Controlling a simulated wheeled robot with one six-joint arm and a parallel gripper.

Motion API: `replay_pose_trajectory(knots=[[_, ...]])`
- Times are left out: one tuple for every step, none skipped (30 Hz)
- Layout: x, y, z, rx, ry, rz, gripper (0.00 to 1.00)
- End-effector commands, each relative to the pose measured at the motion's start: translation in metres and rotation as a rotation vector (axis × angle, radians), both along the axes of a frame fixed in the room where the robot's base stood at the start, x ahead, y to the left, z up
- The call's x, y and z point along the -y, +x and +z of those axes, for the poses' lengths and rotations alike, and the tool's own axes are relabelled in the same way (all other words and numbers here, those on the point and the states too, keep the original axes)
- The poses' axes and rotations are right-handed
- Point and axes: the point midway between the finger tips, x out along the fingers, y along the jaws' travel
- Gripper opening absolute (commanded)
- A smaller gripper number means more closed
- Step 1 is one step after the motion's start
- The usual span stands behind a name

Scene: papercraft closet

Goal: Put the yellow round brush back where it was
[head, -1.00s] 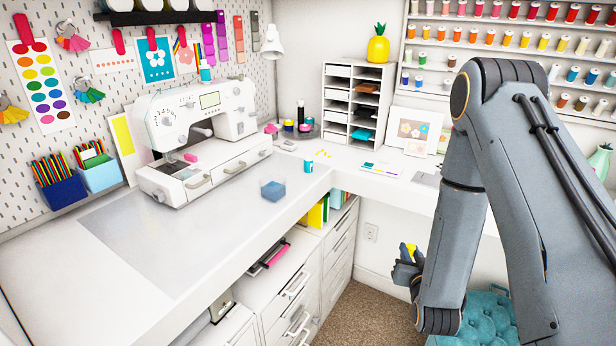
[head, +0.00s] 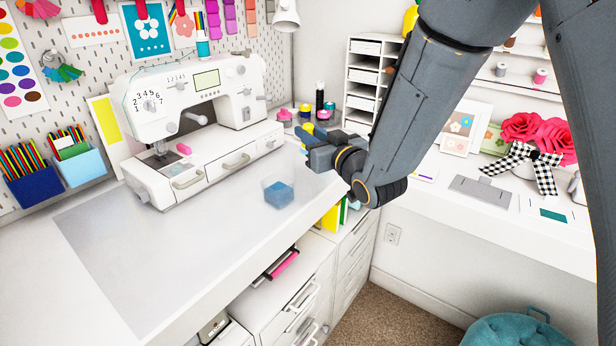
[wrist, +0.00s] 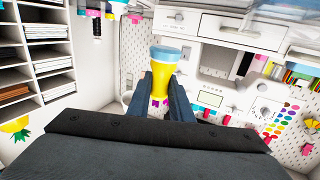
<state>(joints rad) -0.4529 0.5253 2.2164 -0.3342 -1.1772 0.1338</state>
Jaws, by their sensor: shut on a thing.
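The yellow round brush (wrist: 162,78) is between my two fingers in the wrist view, its pale blue-grey end pointing up in that picture. My gripper (wrist: 166,88) is shut on it. In the head view my gripper (head: 308,145) is above the desk, right of the sewing machine, with a bit of the yellow brush (head: 307,130) showing past the fingers. The fingers and wrist hide most of the brush there. Behind it, a group of small pots and bottles (head: 320,98) stands in the back corner, partly hidden by my gripper.
The white sewing machine (head: 195,110) stands left of my gripper. A blue translucent cube (head: 278,194) sits near the desk's front edge. A white shelf unit (head: 364,75) stands behind my arm. The grey mat (head: 130,250) at front left is clear.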

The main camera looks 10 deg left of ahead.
Motion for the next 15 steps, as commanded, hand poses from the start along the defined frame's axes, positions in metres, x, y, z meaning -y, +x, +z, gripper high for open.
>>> replay_pose_trajectory(knots=[[-0.007,-0.004,0.006,0.008,0.002,0.015,0.0],[-0.009,-0.005,0.007,0.009,0.002,0.021,0.0],[-0.012,-0.006,0.007,0.01,0.002,0.026,0.0],[-0.013,-0.007,0.006,0.01,0.002,0.028,0.0],[-0.013,-0.007,0.003,0.009,0.001,0.029,0.0],[-0.013,-0.007,-0.003,0.008,0.001,0.029,0.0],[-0.013,-0.007,-0.007,0.008,0.001,0.029,0.0],[-0.012,-0.007,-0.013,0.007,0.0,0.028,0.0],[-0.012,-0.006,-0.019,0.008,0.001,0.027,0.0],[-0.012,-0.006,-0.024,0.007,0.0,0.026,0.0],[-0.011,-0.006,-0.028,0.007,0.0,0.026,0.0],[-0.011,-0.006,-0.033,0.008,0.001,0.025,0.0],[-0.011,-0.006,-0.037,0.008,0.001,0.025,0.0],[-0.011,-0.006,-0.04,0.008,0.001,0.025,0.0],[-0.011,-0.006,-0.043,0.008,0.002,0.024,0.0]])
